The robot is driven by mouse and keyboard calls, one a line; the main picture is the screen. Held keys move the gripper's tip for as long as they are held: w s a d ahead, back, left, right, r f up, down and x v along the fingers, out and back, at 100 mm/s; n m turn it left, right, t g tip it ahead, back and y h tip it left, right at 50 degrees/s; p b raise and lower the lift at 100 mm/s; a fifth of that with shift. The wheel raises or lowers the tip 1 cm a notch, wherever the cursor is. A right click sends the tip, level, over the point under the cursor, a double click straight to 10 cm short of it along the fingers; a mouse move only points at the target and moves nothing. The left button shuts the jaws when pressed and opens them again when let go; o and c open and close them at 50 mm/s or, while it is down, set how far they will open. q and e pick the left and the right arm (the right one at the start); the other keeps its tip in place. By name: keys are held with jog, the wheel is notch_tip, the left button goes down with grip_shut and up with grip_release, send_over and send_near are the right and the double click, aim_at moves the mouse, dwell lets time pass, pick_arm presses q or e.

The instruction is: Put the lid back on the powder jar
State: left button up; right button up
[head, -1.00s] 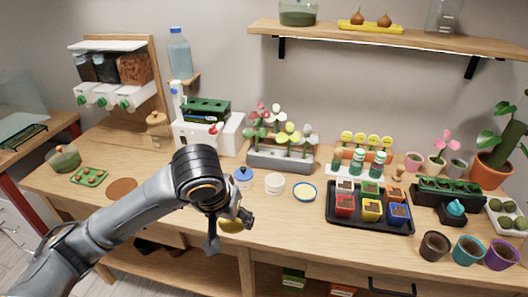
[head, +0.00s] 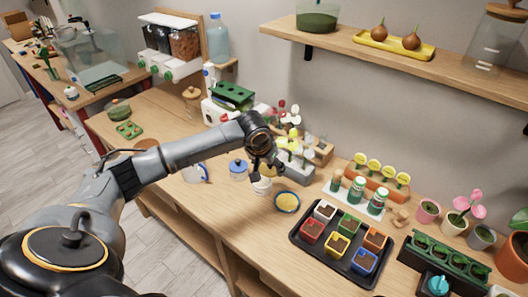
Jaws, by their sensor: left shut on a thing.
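My left gripper (head: 264,168) reaches down from the arm coming in from the left. It is shut on the yellow lid (head: 271,171), which shows only partly between and behind the fingers. Just below it a small white jar (head: 262,187), which looks like the powder jar, stands upright on the bench. The lid is over or very close to the jar's top; I cannot tell whether they touch. The jar's opening is hidden by the gripper and lid. My right gripper is not in view.
A blue-lidded jar (head: 238,170) stands left of the white jar, and a blue-rimmed yellow dish (head: 287,202) stands to its right. A black tray (head: 317,259) of coloured pots is further right. A grey planter (head: 297,174) with flowers stands behind the gripper.

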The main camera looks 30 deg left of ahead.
pick_arm(q)
jog(key=a+f+b, duration=0.3)
jog(key=f+b, duration=0.1)
jog(key=shift+w+a, duration=0.3)
jog(key=shift+w, duration=0.05)
jog(key=shift+f+b, duration=0.6)
jog(key=shift+d+f, duration=0.1)
jog(key=shift+f, duration=0.75)
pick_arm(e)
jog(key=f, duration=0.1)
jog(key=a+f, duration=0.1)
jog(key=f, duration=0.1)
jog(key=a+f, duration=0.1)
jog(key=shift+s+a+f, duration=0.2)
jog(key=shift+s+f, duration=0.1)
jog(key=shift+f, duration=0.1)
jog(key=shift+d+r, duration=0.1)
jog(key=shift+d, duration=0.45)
pick_arm(q)
jog(key=shift+p, duration=0.45)
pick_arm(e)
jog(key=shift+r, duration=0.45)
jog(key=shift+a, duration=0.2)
